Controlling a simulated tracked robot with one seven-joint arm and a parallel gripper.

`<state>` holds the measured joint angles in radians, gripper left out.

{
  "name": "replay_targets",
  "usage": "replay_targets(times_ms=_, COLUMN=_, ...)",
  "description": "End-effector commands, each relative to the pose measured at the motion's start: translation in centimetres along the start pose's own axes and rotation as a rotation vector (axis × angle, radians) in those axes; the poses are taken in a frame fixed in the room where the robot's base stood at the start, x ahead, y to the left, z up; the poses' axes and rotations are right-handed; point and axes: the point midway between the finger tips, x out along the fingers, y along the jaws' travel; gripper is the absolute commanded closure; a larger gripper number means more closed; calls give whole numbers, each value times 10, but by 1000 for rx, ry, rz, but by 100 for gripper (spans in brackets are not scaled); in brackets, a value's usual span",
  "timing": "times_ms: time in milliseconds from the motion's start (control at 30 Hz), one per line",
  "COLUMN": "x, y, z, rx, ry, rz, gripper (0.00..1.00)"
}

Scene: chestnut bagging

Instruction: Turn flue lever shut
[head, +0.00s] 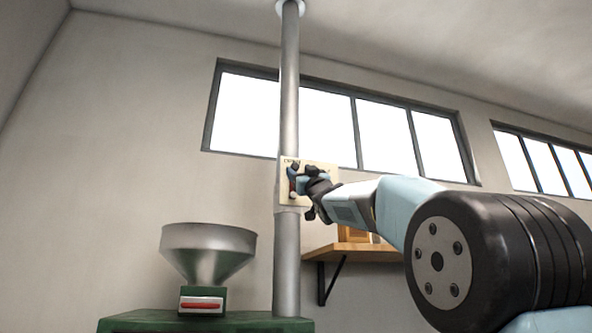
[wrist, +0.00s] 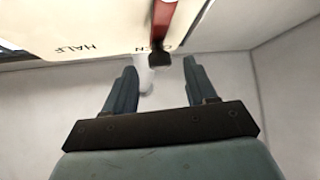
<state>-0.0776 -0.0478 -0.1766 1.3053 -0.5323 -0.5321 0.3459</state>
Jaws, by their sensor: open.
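The flue plate (head: 284,203) is a cream panel on the vertical flue pipe (head: 289,100). In the wrist view the plate (wrist: 100,30) shows upside down, with the words HALF and OPEN. The red flue lever (wrist: 164,22) lies across the OPEN word and ends in a dark tip (wrist: 160,59). My gripper (wrist: 160,72) is open, with one finger on each side of the lever tip and visible gaps to both. In the head view my gripper (head: 297,178) is at the plate and hides much of the lever.
A metal hopper (head: 208,250) stands on a green machine (head: 150,322) at lower left. A wooden shelf (head: 350,252) on a bracket is on the wall below my arm. Windows (head: 320,120) run behind the pipe.

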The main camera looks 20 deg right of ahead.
Motion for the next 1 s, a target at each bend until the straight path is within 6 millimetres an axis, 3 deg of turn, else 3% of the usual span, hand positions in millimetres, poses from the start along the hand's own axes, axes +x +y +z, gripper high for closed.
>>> replay_targets(times_ms=300, x=27, y=0, z=0, rx=0, ry=0, rz=0, gripper=44)
replay_targets(times_ms=667, x=30, y=0, z=0, rx=1, ry=0, rz=0, gripper=44)
replay_targets(times_ms=1000, x=30, y=-1, z=0, rx=1, ry=0, rz=0, gripper=75)
